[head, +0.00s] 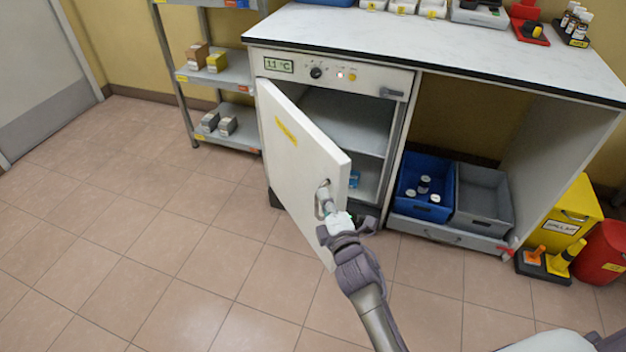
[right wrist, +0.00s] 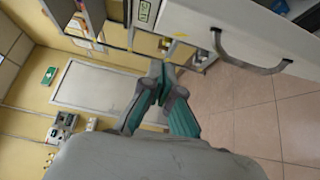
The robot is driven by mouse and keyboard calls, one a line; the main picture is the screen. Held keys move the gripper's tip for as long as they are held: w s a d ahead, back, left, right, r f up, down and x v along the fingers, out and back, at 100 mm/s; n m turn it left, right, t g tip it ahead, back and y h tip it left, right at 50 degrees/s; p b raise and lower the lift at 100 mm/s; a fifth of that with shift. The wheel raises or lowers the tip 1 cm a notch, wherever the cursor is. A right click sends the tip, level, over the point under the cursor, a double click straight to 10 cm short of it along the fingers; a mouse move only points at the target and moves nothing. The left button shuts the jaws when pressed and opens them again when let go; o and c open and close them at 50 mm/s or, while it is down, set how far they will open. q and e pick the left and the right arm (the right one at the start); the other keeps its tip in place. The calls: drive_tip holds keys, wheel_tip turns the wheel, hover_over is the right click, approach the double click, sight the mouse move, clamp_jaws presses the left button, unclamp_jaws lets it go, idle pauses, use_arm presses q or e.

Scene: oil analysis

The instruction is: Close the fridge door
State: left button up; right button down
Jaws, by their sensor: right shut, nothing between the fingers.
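The white fridge door (head: 290,150) stands open, hinged on its left and swung out toward me. A yellow label is on its outer face, and a grey handle (head: 322,198) is near its free edge. The fridge (head: 345,120) sits under the counter with its shelves showing. My right gripper (head: 328,193) is at the handle in the head view; its fingertips are partly hidden there. In the right wrist view my right gripper (right wrist: 162,72) is shut and empty, and the door's handle (right wrist: 245,62) is to its right, apart from the fingers. My left gripper is not in view.
A blue bin (head: 420,187) and a grey bin (head: 482,200) sit under the counter to the right. A yellow spill box (head: 562,220) and a red bin (head: 602,250) stand at far right. A shelf rack (head: 235,75) is left of the fridge. The tiled floor in front is clear.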

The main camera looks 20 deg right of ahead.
sight(327, 165)
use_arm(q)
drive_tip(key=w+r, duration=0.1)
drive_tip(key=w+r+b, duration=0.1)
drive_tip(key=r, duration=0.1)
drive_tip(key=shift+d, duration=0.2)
use_arm(e)
drive_tip(key=w+d, duration=0.1)
drive_tip(key=w, duration=0.2)
drive_tip(key=w+d, duration=0.1)
drive_tip(key=w, duration=0.3)
drive_tip(key=w+d, duration=0.1)
drive_tip(key=w, duration=0.2)
drive_tip(key=shift+w+d, duration=0.35)
drive_tip(key=shift+w, duration=0.05)
drive_tip(key=shift+d, duration=0.1)
